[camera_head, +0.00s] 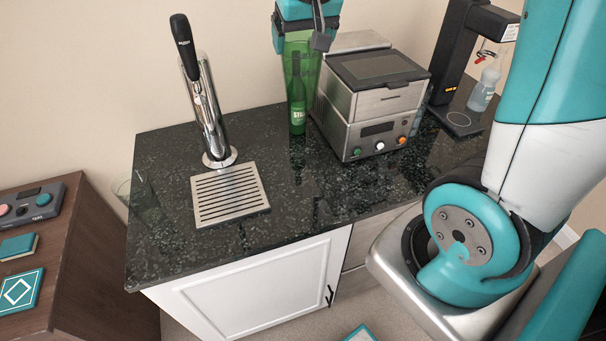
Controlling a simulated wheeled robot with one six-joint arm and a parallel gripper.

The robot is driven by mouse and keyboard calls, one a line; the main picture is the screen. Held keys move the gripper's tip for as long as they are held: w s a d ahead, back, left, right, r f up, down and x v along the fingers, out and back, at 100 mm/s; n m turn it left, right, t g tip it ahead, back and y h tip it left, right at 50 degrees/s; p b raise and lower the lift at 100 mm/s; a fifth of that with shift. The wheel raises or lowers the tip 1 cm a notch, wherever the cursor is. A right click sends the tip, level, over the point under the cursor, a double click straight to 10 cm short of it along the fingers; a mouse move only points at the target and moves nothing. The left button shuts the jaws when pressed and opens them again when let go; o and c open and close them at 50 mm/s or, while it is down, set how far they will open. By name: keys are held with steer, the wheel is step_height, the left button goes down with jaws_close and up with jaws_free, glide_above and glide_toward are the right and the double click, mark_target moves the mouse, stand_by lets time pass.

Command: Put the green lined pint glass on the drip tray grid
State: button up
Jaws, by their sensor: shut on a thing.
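The green pint glass (312,66) hangs upright below my gripper (309,38) at the top centre, above the back of the dark counter. My gripper is shut on its upper part, and the fingers partly cover the rim. Any line on the glass is too small to make out. The drip tray grid (231,193) is a slatted metal tray lying flat on the counter, down and to the left of the glass in the picture. The grid is bare.
A chrome tap (201,100) rises behind the grid. A green bottle (298,117) stands behind the held glass, beside a steel machine (362,105). A clear, faintly green glass (146,200) stands at the counter's left end. Counter between grid and machine is clear.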

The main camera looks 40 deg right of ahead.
mark_target(301, 79)
step_height(301, 79, down, 8)
steer(key=b, duration=0.7)
steer(key=shift+w+a+f, duration=0.1)
steer(key=shift+a+f, duration=0.05)
step_height(301, 79, down, 20)
steer(key=p, duration=0.2)
steer(key=shift+f, duration=0.1)
steer(key=o, duration=1.2)
